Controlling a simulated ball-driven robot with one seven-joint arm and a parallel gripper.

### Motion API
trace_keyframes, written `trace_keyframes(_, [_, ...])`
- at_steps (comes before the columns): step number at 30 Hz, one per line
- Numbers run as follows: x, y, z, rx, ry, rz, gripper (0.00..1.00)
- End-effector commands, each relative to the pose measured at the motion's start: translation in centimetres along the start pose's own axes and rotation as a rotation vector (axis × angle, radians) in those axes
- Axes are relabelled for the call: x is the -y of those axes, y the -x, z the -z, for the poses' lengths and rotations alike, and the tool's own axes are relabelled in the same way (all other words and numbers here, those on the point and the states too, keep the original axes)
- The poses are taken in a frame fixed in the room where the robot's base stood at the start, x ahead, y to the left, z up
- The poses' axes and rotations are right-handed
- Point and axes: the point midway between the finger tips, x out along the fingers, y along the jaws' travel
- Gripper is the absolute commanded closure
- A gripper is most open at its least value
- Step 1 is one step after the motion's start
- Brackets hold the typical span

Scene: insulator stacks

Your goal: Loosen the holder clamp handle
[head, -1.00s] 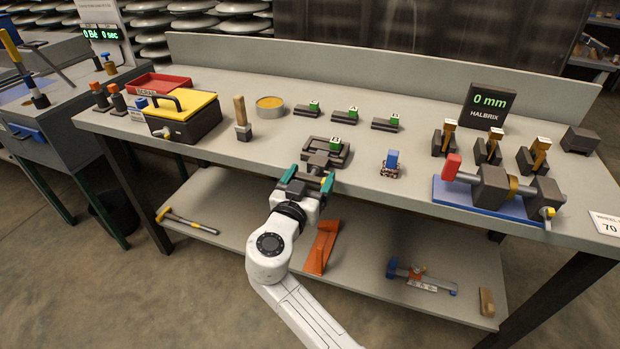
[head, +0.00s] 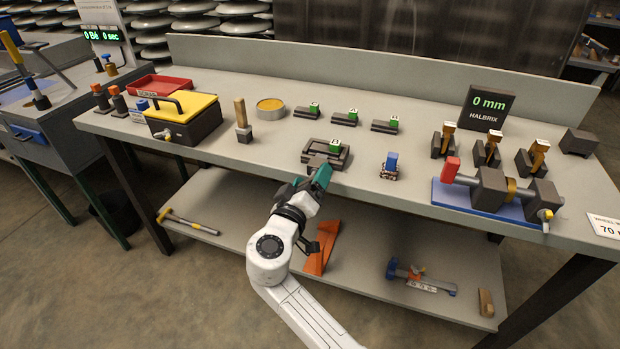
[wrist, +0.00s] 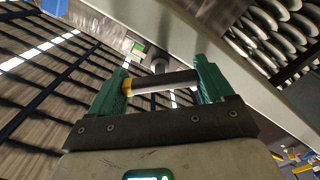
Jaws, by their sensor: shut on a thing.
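The holder (head: 312,154), a dark block with a green-topped piece marked with a letter, sits at the front edge of the bench. My gripper (head: 318,178) is at the holder's front side, turned about its long axis. In the wrist view, its two teal fingers are shut on the ends of the clamp handle (wrist: 165,81), a grey bar with a yellow end at the left finger. A round grey stem (wrist: 158,65) shows beyond the bar. In the head view my gripper hides most of the handle.
A small blue-topped block (head: 390,165) stands right of the holder. Further right is a blue-based fixture (head: 470,202) with a red knob. A lower shelf (head: 365,285) beneath holds an orange bracket (head: 320,248) and tools. Free bench top lies left of the holder.

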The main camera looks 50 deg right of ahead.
Motion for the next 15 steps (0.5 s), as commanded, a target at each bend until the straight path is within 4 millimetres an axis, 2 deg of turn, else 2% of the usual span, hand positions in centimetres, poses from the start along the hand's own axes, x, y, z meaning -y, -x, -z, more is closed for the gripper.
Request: trace_keyframes(15, [-0.09, 0.05, 0.27, -0.002, 0.491, 0.001, 0.50])
